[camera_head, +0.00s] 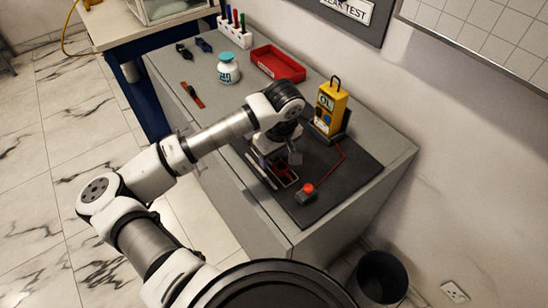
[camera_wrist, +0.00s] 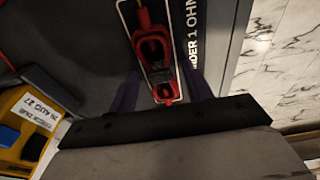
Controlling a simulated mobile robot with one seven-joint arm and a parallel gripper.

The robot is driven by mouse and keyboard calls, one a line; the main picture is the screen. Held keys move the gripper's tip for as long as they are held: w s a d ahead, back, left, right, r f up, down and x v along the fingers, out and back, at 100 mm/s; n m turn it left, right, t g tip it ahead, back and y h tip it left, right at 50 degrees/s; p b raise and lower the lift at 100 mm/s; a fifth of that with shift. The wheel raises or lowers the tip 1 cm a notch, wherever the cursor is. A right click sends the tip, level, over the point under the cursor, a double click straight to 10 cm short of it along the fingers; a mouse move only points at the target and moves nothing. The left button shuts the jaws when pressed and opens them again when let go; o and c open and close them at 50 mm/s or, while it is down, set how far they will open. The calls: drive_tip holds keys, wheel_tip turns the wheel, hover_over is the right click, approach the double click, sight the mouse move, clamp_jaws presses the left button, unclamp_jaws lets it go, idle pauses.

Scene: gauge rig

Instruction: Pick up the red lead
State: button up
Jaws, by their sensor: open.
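A red clip-shaped lead end (camera_wrist: 153,45) lies in a white-outlined slot on the dark mat, with a short yellow piece at its upper end in the wrist view. My gripper (camera_wrist: 158,82) is open above it, with one purple-grey finger on each side of the red part. I see no clear contact. In the head view my gripper (camera_head: 277,162) is low over the mat, and the red part (camera_head: 288,174) shows partly beneath it. A thin red cable (camera_head: 341,158) runs from the yellow tester (camera_head: 330,105) towards a red-topped dark block (camera_head: 307,190).
The dark mat (camera_head: 355,172) covers the near end of the grey cabinet. A red tray (camera_head: 277,63), a white-and-teal jar (camera_head: 228,68) and a pen rack (camera_head: 234,30) stand further back. The yellow tester (camera_wrist: 32,122) is close at the left in the wrist view.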

sight(275, 158)
clamp_jaws()
drive_tip(key=shift+r, duration=0.1)
wheel_tip(275, 158, up, 20)
drive_tip(key=b, duration=0.3)
drive_tip(key=shift+b, duration=0.35)
